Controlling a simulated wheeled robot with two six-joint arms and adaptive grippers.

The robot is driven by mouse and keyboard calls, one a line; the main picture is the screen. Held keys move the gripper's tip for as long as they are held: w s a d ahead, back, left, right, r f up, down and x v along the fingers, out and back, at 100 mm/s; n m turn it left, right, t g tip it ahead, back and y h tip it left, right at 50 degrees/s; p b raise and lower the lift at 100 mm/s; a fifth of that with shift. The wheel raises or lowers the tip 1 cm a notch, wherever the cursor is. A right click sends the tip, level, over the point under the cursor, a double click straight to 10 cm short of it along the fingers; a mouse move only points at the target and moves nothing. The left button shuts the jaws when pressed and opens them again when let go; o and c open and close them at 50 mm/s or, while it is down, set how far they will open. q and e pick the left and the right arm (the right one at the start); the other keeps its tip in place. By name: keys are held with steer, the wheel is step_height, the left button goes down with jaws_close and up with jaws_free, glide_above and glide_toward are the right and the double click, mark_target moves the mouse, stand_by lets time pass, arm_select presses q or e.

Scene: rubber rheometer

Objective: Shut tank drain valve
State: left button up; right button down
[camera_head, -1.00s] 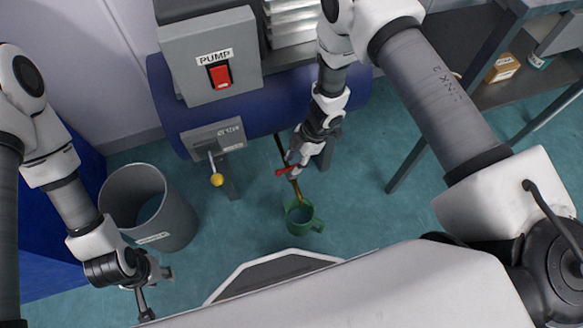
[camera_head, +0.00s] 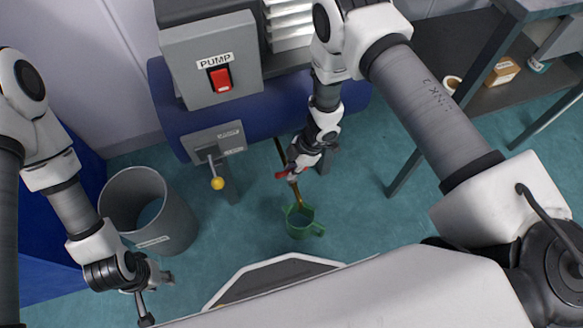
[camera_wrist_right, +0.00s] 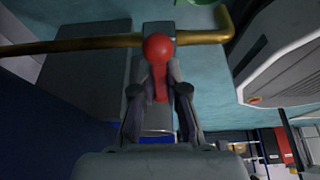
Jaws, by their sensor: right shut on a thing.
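The drain valve's red handle (camera_head: 284,174) sits on a thin brass pipe (camera_head: 279,150) that runs down from the blue tank (camera_head: 270,110). My right gripper (camera_head: 291,168) is at this handle. In the right wrist view its fingers (camera_wrist_right: 160,92) are shut on the red handle (camera_wrist_right: 158,50), whose round end shows in front of the brass pipe (camera_wrist_right: 70,44). The exact angle of the handle is hard to tell. A green jug (camera_head: 300,222) stands on the floor below the pipe's end. My left gripper (camera_head: 157,297) is open and empty at the lower left.
A grey bin (camera_head: 170,225) stands on the floor at left. A grey box marked PUMP with a red switch (camera_head: 220,78) is on the tank. A yellow-knobbed lever (camera_head: 217,183) hangs below a grey panel. A shelf (camera_head: 470,85) is at right, with open floor before it.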

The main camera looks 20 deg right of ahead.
steer(key=c, duration=1.2)
jaws_free()
steer(key=v, duration=1.2)
steer(key=shift+f, duration=0.1)
